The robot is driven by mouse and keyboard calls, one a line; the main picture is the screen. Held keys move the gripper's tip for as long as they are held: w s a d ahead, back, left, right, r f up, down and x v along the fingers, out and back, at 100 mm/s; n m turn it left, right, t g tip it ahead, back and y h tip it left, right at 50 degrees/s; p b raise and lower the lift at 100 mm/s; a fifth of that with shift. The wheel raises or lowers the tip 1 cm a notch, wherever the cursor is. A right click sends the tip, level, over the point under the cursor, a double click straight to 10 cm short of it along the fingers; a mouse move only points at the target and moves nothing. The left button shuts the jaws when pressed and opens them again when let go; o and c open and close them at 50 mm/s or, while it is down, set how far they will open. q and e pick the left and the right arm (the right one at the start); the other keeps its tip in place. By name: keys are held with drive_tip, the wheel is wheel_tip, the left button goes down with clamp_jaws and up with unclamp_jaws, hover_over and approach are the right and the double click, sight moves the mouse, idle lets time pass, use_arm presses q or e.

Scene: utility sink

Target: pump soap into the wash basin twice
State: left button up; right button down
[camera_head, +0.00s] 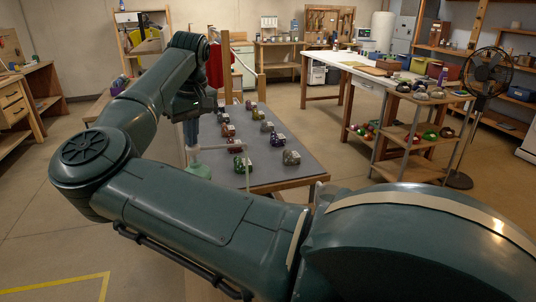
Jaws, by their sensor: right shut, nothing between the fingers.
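My right arm reaches across the view and bends down at the left. My right gripper (191,137) hangs from it, small and partly covered by the arm, and is shut with nothing held. Just below it is a pale green bottle (199,171), which looks like the soap pump; its lower part is hidden behind my arm. I cannot tell whether the gripper touches it. A thin pale bar runs right from near its top. I cannot make out a wash basin. My left gripper is not in view.
A grey-topped table (275,172) carries several small, dark, rock-like objects. A longer table (352,64) stands behind it to the right, near a shelf unit (402,160) and a black standing fan (487,75). Open concrete floor (40,200) lies at the left.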

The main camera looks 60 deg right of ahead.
drive_tip(key=shift+b+x, duration=0.4)
drive_tip(key=shift+x, duration=0.4)
drive_tip(key=shift+s+a+r, duration=0.1)
drive_tip(key=shift+s, duration=0.1)
drive_tip(key=shift+r, duration=0.1)
drive_tip(key=shift+w+p+v, duration=0.25)
drive_tip(key=shift+p+v, duration=0.85)
drive_tip(key=shift+v, duration=0.2)
drive_tip(key=shift+r, duration=0.1)
drive_tip(key=p+v, duration=0.2)
drive_tip(key=v, duration=0.1)
drive_tip(key=w+p+v, duration=0.1)
drive_tip(key=p+v, duration=0.1)
drive_tip(key=shift+d+r+p, duration=0.2)
drive_tip(key=shift+r+p, duration=0.1)
drive_tip(key=shift+r, duration=0.2)
